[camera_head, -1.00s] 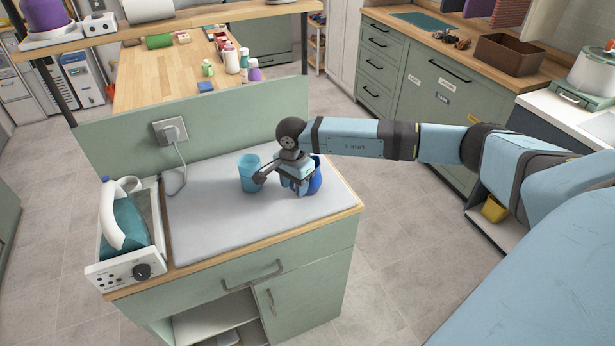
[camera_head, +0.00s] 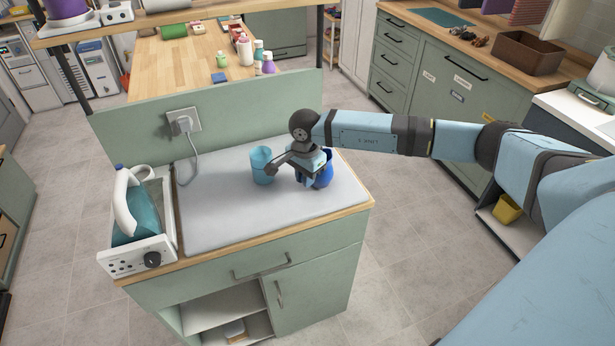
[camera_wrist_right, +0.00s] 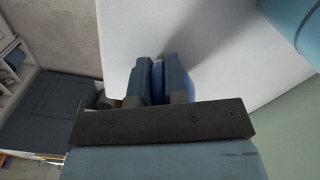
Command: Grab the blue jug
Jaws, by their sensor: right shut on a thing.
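The blue jug (camera_head: 325,172) stands on the light grey top of the green cabinet, near its right side. My right gripper (camera_head: 308,180) is at the jug and hides part of it. In the right wrist view the two fingers (camera_wrist_right: 159,82) are close together, with a strip of the blue jug (camera_wrist_right: 179,68) showing between and beside them. The gripper is shut on the jug; which part it grips is hard to tell. My left gripper is not in view.
A light blue cup (camera_head: 261,166) stands just left of the gripper, also at the wrist view's top right (camera_wrist_right: 310,30). An iron (camera_head: 128,205) rests in a tray at the left, beside a wall socket (camera_head: 183,122). The worktop's front left (camera_head: 215,225) is clear.

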